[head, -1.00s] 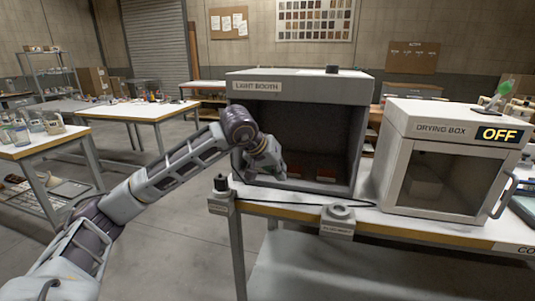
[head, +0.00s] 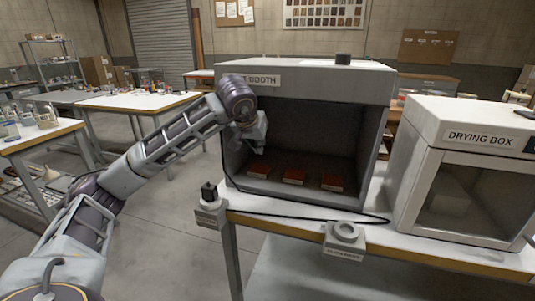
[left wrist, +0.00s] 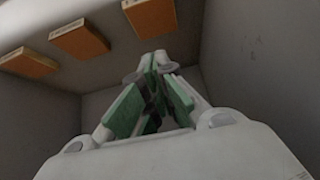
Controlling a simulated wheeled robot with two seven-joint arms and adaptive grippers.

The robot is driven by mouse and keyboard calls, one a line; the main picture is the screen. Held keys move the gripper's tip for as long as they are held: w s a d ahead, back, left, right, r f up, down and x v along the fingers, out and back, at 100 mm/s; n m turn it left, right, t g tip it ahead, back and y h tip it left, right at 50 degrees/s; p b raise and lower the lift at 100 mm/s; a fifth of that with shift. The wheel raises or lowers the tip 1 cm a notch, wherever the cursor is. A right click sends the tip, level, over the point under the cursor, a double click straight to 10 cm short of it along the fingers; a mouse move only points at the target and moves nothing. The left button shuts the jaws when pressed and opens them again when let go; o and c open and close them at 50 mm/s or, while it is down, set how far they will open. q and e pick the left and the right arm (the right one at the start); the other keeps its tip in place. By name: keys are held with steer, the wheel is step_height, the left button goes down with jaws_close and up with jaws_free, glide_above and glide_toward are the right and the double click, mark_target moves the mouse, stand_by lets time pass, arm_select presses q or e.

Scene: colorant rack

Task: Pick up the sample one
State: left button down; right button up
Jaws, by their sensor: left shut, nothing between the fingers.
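Three flat reddish-brown samples lie in a row on the floor of the light booth (head: 310,84): a left one (head: 258,171), a middle one (head: 294,177) and a right one (head: 332,183). I cannot tell which is sample one; no numbers are readable. My left gripper (head: 260,150) is inside the booth at its left side, above and apart from the left sample. In the left wrist view, its green-padded fingers (left wrist: 158,58) are closed together with nothing between them. Three orange-brown samples (left wrist: 79,39) show along the top there. My right gripper is out of view.
The booth's side walls and roof enclose my left gripper. A drying box (head: 468,172) stands to the right on the same bench.

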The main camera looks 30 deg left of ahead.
mark_target(260, 170)
arm_select(q)
steer(key=shift+w+a, duration=0.1)
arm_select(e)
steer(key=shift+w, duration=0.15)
arm_select(q)
steer(key=shift+r, duration=0.1)
steer(key=b+x, duration=0.1)
steer(key=x, duration=0.7)
steer(key=shift+f+b, duration=0.3)
steer(key=shift+b, duration=0.1)
steer(key=shift+w+a+f, duration=0.1)
steer(key=shift+w+f, duration=0.4)
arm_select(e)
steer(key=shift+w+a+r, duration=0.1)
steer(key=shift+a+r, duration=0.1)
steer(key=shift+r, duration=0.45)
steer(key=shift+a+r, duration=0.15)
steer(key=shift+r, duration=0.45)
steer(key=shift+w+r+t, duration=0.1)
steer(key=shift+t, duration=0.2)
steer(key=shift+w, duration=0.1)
